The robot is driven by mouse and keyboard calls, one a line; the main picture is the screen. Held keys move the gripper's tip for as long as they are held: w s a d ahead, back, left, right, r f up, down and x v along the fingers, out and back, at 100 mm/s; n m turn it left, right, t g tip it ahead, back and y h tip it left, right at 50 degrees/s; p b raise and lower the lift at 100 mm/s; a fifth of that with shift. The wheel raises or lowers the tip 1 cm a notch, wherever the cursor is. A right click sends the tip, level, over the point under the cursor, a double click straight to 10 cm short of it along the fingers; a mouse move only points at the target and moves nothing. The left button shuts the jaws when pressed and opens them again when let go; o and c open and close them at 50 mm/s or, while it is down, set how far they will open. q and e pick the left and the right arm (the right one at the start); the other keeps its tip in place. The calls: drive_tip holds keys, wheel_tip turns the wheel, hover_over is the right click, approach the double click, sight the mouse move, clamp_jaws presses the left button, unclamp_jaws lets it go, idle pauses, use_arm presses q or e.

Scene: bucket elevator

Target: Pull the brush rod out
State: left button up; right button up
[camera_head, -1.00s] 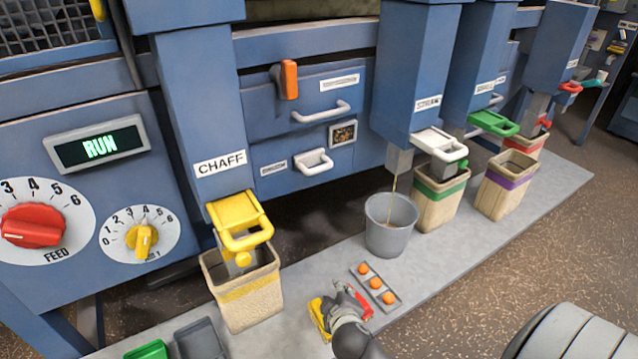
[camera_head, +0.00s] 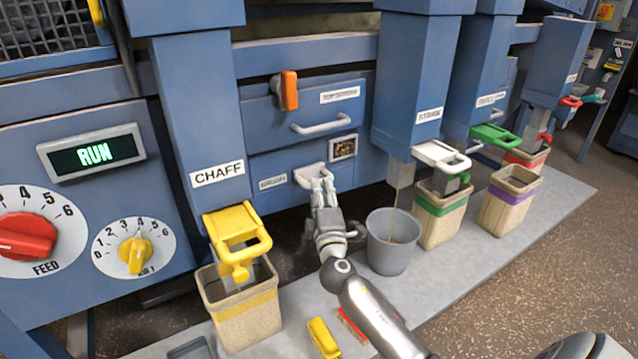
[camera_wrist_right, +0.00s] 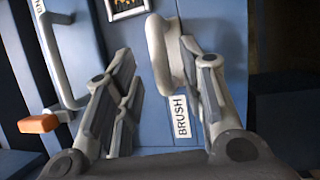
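The brush rod's white handle (camera_head: 310,177) is on the lower blue panel of the machine. In the right wrist view the handle (camera_wrist_right: 162,48) sticks out beside a label reading BRUSH (camera_wrist_right: 181,117). My right gripper (camera_head: 318,187) is at the handle; in the wrist view its fingers (camera_wrist_right: 160,75) are spread apart. The handle lies between them, close to the right-hand finger, with a clear gap to the left-hand one. Contact with the right-hand finger cannot be told. The rod behind the handle is hidden. My left gripper is not in view.
A drawer with a white handle (camera_head: 321,125) and an orange lever (camera_head: 289,90) sit above. The yellow chaff gate (camera_head: 236,230) over a bin is to the left. A grey bucket (camera_head: 390,252) stands right of my arm. Yellow (camera_head: 323,338) and red (camera_head: 352,325) items lie in front.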

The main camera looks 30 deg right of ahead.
drive_tip(key=shift+x, duration=2.1)
clamp_jaws()
drive_tip(key=shift+s, duration=0.1)
